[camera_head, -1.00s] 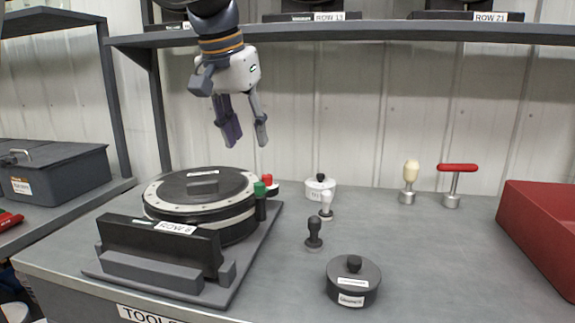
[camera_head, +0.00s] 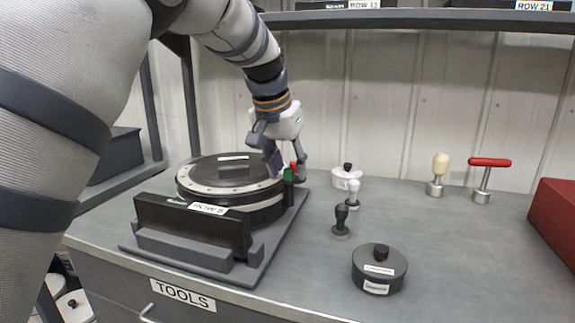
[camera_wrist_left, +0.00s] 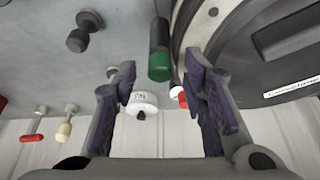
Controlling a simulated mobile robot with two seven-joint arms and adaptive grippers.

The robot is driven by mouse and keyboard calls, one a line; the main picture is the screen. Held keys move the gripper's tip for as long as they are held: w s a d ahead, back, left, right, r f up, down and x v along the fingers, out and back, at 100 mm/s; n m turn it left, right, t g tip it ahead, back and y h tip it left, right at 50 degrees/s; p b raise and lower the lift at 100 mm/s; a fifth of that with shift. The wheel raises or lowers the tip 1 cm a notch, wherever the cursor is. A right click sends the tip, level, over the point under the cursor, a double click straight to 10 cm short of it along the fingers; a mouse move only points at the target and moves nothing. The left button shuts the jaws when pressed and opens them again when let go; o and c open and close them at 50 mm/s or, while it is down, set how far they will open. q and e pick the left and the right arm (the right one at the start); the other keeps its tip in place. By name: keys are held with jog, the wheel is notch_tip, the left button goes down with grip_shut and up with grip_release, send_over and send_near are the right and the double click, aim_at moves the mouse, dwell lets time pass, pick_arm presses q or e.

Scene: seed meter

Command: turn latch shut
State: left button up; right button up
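The round black seed meter (camera_head: 230,172) with a pale rim sits on a grey base plate (camera_head: 200,255). At its right edge stands a dark post with a green cap (camera_head: 289,175), which also shows in the left wrist view (camera_wrist_left: 159,67). A red knob (camera_wrist_left: 180,97) is close by it; I cannot tell for sure which is the latch. My left gripper (camera_head: 287,168) is open and pointing down at the green cap and red knob. In the left wrist view its fingers (camera_wrist_left: 160,95) are apart, with both knobs seen between them. Contact is not clear. My right gripper is not in view.
A black bar (camera_head: 190,225) fronts the meter. To the right stand a white pot (camera_head: 346,177), small white and dark knobbed tools (camera_head: 341,222), a dark lidded pot (camera_head: 379,268), a cream-handled tool (camera_head: 438,172) and a red T-handle (camera_head: 489,162). A shelf (camera_head: 430,22) runs above.

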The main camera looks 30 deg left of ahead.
pick_arm(q)
grip_shut()
